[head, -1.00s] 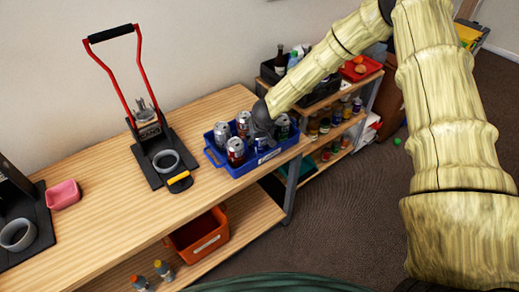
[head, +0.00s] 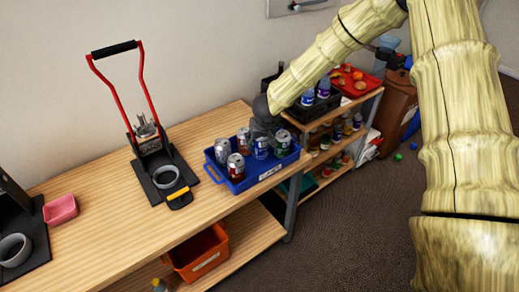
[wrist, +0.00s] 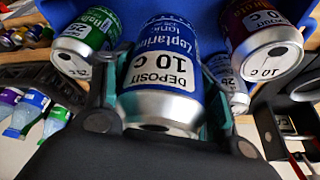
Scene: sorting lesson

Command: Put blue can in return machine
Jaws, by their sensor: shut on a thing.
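The blue can (head: 261,148) is at the blue crate (head: 239,185) on the wooden bench, among other cans. In the wrist view, this can (wrist: 165,70) has a "DEPOSIT 10 C" label and sits between both fingers. My gripper (head: 263,132) is shut on it from above, and it also shows in the wrist view (wrist: 160,85). Whether the can's far end touches the crate floor is hidden. I cannot make out for sure which thing is the return machine.
A green can (head: 283,144), a dark red can (head: 236,167) and silver-topped cans stand close around the blue one.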

